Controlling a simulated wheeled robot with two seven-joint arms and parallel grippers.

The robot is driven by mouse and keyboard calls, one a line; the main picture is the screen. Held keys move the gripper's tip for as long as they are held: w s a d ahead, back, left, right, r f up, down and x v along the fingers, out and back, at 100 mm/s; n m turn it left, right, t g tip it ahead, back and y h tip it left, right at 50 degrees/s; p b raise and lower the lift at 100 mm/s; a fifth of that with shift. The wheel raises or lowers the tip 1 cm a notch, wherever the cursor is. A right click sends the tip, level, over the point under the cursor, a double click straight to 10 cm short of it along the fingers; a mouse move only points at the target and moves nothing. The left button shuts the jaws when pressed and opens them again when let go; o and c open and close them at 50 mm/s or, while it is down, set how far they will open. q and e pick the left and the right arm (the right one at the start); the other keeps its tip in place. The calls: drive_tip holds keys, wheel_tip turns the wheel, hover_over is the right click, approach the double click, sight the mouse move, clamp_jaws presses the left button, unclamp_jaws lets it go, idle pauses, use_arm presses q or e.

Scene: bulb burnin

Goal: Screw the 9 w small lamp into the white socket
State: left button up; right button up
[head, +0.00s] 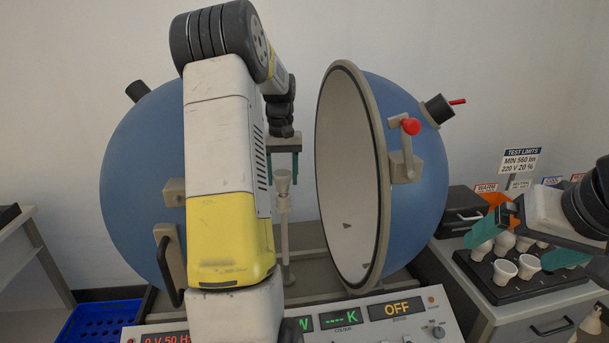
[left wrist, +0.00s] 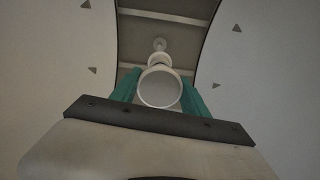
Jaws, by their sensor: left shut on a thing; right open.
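My left gripper (head: 284,168) is between the two halves of the open blue sphere, its green fingers pointing down. It is shut on a small white lamp (head: 282,181), whose round pale face (left wrist: 160,88) fills the middle of the left wrist view between the fingers. The lamp is roughly upright, in line with the top of a pale post with the white socket (head: 283,205). I cannot tell whether the lamp's base is in the socket or just above it. My right gripper (head: 524,245) is open and empty at the right, by the lamp tray.
The sphere's right half (head: 418,185) stands open close beside the post. A black tray (head: 497,290) at the right holds several white lamps. A control panel (head: 365,325) with lit displays is in front; one reads OFF. A blue crate (head: 98,323) is at lower left.

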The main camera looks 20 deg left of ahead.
use_arm(q)
drive_tip(key=o, duration=1.5)
drive_tip(key=shift+c, duration=0.2)
drive_tip(key=shift+r, duration=0.1)
wheel_tip(320, 180, up, 7)
drive_tip(key=shift+r, duration=0.1)
drive_tip(key=m, duration=0.1)
drive_tip(key=f+m, duration=0.1)
drive_tip(key=shift+a+m, duration=0.1)
drive_tip(key=shift+m, duration=0.3)
drive_tip(key=shift+f+m, duration=0.65)
drive_tip(key=shift+m, duration=0.15)
hover_over(283, 202)
drive_tip(key=w, duration=0.2)
drive_tip(key=f, duration=0.5)
drive_tip(key=a+f, duration=0.1)
drive_tip(key=f, duration=0.1)
drive_tip(key=shift+s+f, duration=0.1)
drive_tip(key=shift+f, duration=0.05)
